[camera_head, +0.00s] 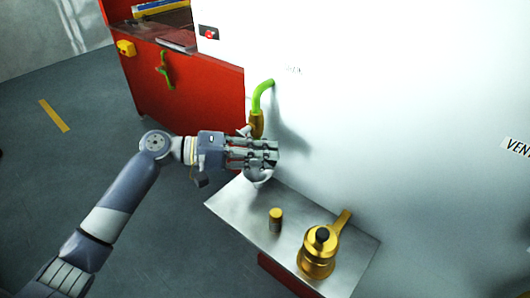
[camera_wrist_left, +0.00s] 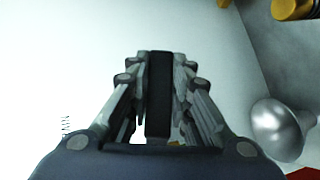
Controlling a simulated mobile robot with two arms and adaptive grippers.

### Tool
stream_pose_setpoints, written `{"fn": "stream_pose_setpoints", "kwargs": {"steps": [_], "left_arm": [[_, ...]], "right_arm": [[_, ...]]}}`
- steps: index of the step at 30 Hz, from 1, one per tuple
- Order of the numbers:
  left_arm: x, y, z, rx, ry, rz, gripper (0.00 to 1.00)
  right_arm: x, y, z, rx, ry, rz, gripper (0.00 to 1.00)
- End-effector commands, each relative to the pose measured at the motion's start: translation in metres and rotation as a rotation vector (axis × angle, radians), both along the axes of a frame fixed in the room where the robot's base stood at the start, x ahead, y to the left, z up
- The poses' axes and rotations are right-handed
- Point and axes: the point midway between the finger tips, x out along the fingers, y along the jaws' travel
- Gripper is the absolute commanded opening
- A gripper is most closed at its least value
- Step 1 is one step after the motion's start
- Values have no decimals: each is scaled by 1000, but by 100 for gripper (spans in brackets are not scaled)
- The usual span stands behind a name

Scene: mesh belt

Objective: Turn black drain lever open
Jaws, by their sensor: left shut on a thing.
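My left gripper (camera_head: 270,152) is at the white wall, just below a brass fitting (camera_head: 256,124) on a bent green pipe (camera_head: 262,94). In the left wrist view its fingers (camera_wrist_left: 158,72) are closed on both sides of a dark upright bar, the black drain lever (camera_wrist_left: 158,100). In the head view the hand hides the lever, so its angle there cannot be told. A pale rounded funnel or cup (camera_head: 259,177) shows just under the hand; a shiny silver bell shape (camera_wrist_left: 284,130) shows at the right of the wrist view. My right gripper is not in view.
A metal shelf (camera_head: 240,206) below carries a small brass cylinder (camera_head: 275,220) and a brass pot with a handle (camera_head: 317,255). A red cabinet (camera_head: 200,95) with a green handle (camera_head: 164,70) stands at the left. The grey floor is open at the left.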

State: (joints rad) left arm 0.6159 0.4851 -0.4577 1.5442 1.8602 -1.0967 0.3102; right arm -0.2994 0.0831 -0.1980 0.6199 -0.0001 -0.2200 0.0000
Motion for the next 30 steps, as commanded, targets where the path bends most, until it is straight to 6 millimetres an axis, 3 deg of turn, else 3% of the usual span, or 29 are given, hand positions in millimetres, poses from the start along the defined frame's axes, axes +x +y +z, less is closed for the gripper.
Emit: {"fn": "stream_pose_setpoints", "kwargs": {"steps": [15, 30], "left_arm": [[6, 8, -23, 260, -188, -1, 0], [7, 10, -27, 304, -221, 0, 0]], "right_arm": [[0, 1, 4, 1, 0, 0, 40], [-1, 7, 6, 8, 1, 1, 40]]}}
